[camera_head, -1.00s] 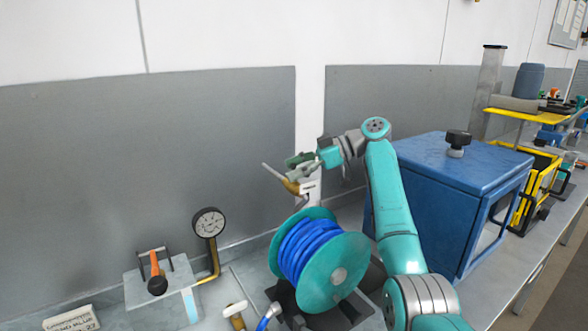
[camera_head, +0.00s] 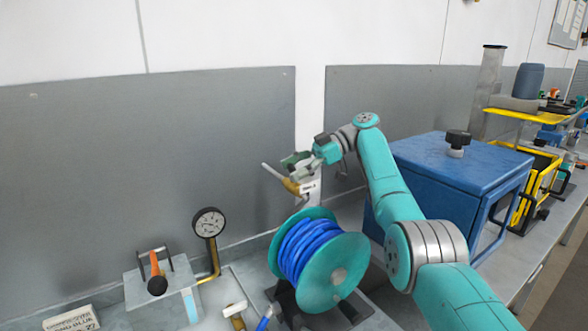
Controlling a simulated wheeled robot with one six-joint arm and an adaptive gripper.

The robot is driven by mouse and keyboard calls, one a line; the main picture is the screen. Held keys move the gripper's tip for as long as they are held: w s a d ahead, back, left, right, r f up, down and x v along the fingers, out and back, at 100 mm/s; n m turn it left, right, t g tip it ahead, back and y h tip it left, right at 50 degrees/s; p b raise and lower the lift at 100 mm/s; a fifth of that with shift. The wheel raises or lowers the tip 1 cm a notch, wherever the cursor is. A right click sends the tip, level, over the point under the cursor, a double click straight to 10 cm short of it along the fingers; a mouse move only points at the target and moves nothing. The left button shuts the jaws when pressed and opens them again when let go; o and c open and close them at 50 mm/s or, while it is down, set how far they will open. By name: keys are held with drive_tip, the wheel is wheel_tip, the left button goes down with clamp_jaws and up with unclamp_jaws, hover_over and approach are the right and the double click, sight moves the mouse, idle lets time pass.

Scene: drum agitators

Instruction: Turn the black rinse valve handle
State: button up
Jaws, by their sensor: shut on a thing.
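A brass valve body (camera_head: 291,186) with a pale tube pointing up to the left is mounted on a white post (camera_head: 312,200) behind the hose reel. My gripper (camera_head: 296,164) is at this valve, just above the brass part. It is shut on the black rinse valve handle, which the fingers and wrist hide almost wholly, so its angle cannot be told.
A teal reel (camera_head: 340,277) of blue hose stands below my gripper. A blue cabinet (camera_head: 455,185) with a black knob is right of my arm. A pressure gauge (camera_head: 209,222) and a panel with an orange, black-ended lever (camera_head: 156,277) are at left.

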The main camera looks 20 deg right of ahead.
sight(294, 168)
idle(0.4)
drive_tip(key=o, duration=1.2)
wheel_tip(294, 168, up, 10)
drive_tip(key=shift+f, duration=0.1)
